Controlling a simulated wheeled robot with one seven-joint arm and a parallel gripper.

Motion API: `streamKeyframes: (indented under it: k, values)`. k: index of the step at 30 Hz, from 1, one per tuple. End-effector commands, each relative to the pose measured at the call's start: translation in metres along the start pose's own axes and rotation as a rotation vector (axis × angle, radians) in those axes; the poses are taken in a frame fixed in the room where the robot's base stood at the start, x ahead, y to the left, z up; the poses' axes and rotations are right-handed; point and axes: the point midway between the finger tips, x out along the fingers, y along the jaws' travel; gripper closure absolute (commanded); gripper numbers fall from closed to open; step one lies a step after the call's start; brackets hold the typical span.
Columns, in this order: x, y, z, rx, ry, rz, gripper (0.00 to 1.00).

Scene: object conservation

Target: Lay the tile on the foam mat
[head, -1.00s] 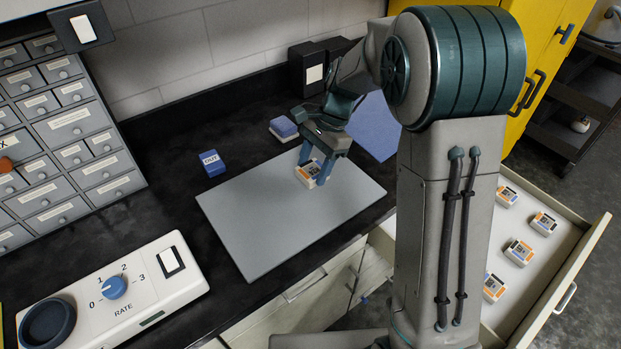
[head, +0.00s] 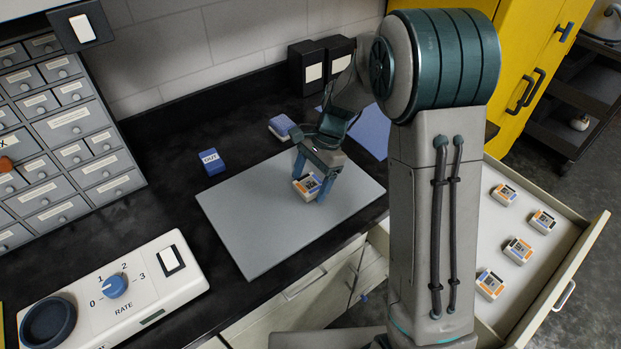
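The tile (head: 305,188) is a small white block with an orange and dark label. My gripper (head: 309,184) points down over the grey mat (head: 248,222), with one finger on each side of the tile, and appears shut on it. The tile is over the right half of the grey mat, low at its surface; I cannot tell whether it touches. A flat blue sheet (head: 371,134) lies behind on the counter, partly hidden by my arm. I cannot tell from looks alone which of the two is foam.
A blue block marked OUT (head: 211,161) and a blue-and-white block (head: 281,127) stand behind the mat. A control box with a dial (head: 115,286) is at front left. An open drawer (head: 553,273) at right holds several similar tiles. The mat's left half is clear.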

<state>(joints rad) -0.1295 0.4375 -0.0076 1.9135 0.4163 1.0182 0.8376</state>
Motion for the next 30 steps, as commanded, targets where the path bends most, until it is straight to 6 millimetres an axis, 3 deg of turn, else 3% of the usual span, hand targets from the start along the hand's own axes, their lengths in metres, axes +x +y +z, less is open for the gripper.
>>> streamKeyframes:
  k: [10, 22, 30]
  values:
    - [-0.012, -0.001, 0.001, 0.0, 0.002, -0.004, 0.24]
    - [-0.094, -0.001, 0.001, 0.0, 0.003, -0.005, 0.24]
    - [-0.122, 0.001, 0.002, -0.004, 0.003, -0.002, 0.24]
